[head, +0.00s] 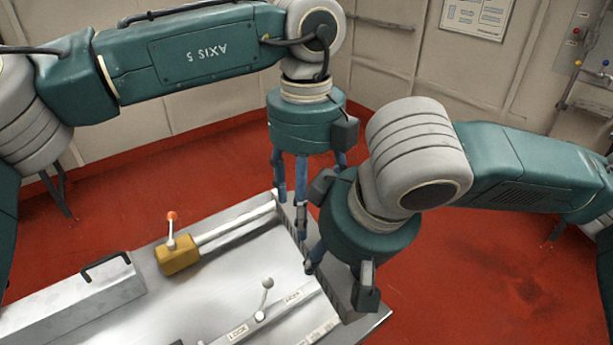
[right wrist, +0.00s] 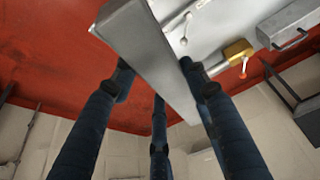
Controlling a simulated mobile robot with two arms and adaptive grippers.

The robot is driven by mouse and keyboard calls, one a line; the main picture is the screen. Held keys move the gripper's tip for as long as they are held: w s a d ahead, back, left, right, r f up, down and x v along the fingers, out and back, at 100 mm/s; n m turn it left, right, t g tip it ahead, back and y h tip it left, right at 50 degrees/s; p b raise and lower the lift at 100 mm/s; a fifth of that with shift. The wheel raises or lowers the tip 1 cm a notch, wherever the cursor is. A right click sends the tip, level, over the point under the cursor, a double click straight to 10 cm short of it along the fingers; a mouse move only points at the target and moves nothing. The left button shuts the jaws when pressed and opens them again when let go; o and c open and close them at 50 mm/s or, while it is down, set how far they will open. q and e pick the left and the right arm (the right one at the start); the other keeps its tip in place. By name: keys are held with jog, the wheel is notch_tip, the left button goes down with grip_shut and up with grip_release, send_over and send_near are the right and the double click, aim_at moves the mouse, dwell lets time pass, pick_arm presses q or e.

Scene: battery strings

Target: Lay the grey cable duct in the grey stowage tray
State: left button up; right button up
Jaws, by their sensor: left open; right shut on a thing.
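The grey cable duct (head: 333,288) is a long grey bar with dark slots along the right end of the metal bench. In the right wrist view the duct (right wrist: 150,50) runs between the fingers of my right gripper (right wrist: 155,78). My right gripper (head: 318,265) is shut on it; its body hides part of the duct in the head view. My left gripper (head: 302,200) is open, pointing down by the duct's far end. I cannot tell whether its fingers touch the duct. I cannot make out the grey stowage tray for certain.
The metal bench (head: 225,290) carries a yellow block with a red-knobbed lever (head: 178,257), a ball-topped lever (head: 264,297) and a grey box with a black handle (head: 80,305). Red floor (head: 480,270) lies open to the right. A wall panel stands behind.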

aim_at(309, 223)
pick_arm(q)
notch_tip(309, 223, down, 4)
jog(key=shift+f, duration=0.25)
pick_arm(e)
jog(key=shift+r, duration=0.15)
pick_arm(q)
jog(key=shift+f, duration=0.25)
pick_arm(e)
jog(key=shift+a, duration=0.1)
pick_arm(q)
jog(key=shift+d, duration=0.1)
jog(key=shift+s+d+r, duration=0.1)
jog(key=shift+s, duration=0.05)
jog(key=c, duration=1.4)
pick_arm(e)
jog(key=shift+a, duration=0.1)
pick_arm(q)
jog(key=shift+c, duration=0.4)
pick_arm(e)
jog(key=o, duration=1.3)
pick_arm(q)
jog(key=shift+c, duration=0.7)
pick_arm(e)
jog(key=shift+o, duration=0.3)
pick_arm(q)
jog(key=shift+w, duration=0.2)
